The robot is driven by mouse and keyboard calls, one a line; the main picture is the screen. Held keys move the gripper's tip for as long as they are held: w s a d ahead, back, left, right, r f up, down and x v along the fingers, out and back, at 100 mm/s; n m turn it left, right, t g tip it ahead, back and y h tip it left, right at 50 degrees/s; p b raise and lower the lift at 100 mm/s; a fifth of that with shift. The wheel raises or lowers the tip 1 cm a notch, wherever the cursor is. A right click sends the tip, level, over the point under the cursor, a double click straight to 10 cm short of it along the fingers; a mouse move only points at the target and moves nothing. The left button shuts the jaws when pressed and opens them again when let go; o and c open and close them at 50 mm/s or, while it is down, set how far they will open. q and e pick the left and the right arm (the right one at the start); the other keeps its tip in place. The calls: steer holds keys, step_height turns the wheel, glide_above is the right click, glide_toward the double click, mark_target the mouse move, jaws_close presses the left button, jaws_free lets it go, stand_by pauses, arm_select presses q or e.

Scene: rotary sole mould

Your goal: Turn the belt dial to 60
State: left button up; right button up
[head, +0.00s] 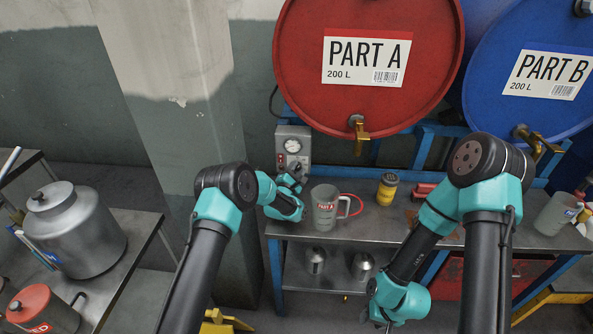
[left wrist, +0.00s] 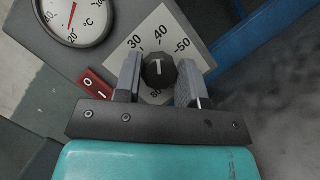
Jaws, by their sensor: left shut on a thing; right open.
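The belt dial is a black faceted knob (left wrist: 159,70) on a white scale plate (left wrist: 176,32) marked 30, 40 and 50 across the top. Its white line stands nearly upright in the left wrist view, toward about 40. Other scale numbers are mostly hidden by the fingers. My left gripper (left wrist: 159,82) is shut on the knob, one finger on each side. In the head view my left gripper (head: 292,176) is at the lower part of the grey control box (head: 293,132), hiding the knob. My right gripper (head: 385,322) hangs low in front of the bench, open and empty.
A temperature gauge (left wrist: 75,18) and a red switch (left wrist: 96,83) sit beside the dial. A PART A jug (head: 325,212) and a yellow jar (head: 387,189) stand on the bench, right of my left gripper. Red (head: 366,100) and blue (head: 540,110) drums lie above.

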arm_select(q)
steer(key=shift+m+g, duration=0.3)
steer(key=shift+m, duration=0.3)
steer(key=m+g, duration=0.1)
steer(key=m, duration=0.4)
steer(key=shift+r+g, duration=0.1)
steer(key=shift+g, duration=0.3)
steer(key=m+g, duration=0.1)
steer(key=m, duration=0.3)
steer(key=m+g+y, duration=0.1)
steer(key=m, duration=0.1)
steer(key=m+y, duration=0.1)
steer(key=m, duration=0.1)
steer(key=shift+g, duration=0.4)
steer(key=shift+m+y, duration=1)
steer(key=shift+m, duration=0.7)
steer(key=shift+r, duration=0.1)
steer(key=o, duration=0.9)
steer(key=shift+o, duration=0.2)
